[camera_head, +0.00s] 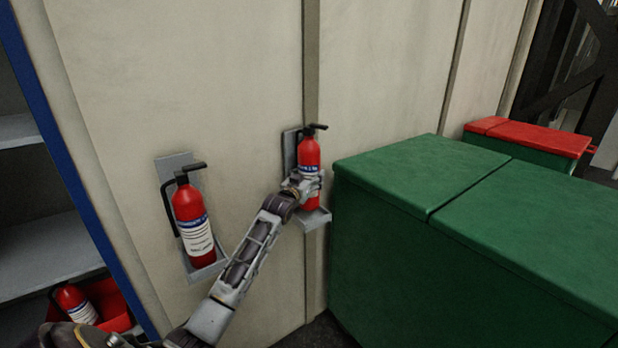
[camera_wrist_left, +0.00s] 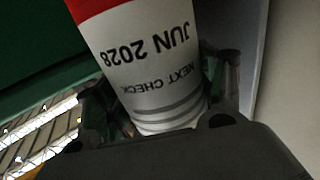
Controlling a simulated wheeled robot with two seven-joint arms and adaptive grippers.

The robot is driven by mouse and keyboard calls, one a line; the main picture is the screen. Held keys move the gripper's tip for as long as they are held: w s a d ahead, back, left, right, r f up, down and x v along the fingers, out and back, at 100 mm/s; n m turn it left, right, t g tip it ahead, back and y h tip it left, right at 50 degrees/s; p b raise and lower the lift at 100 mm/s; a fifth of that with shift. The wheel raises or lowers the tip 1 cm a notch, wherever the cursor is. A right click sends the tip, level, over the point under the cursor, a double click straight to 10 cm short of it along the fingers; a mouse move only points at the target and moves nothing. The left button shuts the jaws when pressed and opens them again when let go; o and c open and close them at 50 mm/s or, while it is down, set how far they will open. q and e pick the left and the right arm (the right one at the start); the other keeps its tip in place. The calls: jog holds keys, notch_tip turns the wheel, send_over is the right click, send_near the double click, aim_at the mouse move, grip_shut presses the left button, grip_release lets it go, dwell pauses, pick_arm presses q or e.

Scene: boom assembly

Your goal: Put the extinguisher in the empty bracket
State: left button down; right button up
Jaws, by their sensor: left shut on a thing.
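My left gripper (camera_head: 306,184) is shut on a red fire extinguisher (camera_head: 309,152) with a black handle and a white label. The extinguisher is upright at the right-hand grey wall bracket (camera_head: 315,218), in front of its back plate and above its lower tray. I cannot tell whether its base touches the tray. In the left wrist view the extinguisher's label (camera_wrist_left: 145,60) reads "NEXT CHECK JUN 2028" upside down between the fingers. A second red extinguisher (camera_head: 190,213) sits in the left-hand bracket (camera_head: 206,270). My right gripper is not in view.
A third extinguisher (camera_head: 73,301) lies in a red bin (camera_head: 113,302) by the grey shelf unit (camera_head: 40,252) at lower left. Large green boxes (camera_head: 440,240) stand close to the right of the held extinguisher. A red-lidded green box (camera_head: 530,137) is behind them.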

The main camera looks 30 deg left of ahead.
pick_arm(q)
jog(key=shift+f, duration=2.05)
jog(key=c, duration=0.6)
grip_release()
jog(key=shift+f, duration=0.45)
jog(key=o, duration=0.4)
jog(key=shift+s+d+r, duration=0.1)
jog(key=shift+s+r, duration=0.05)
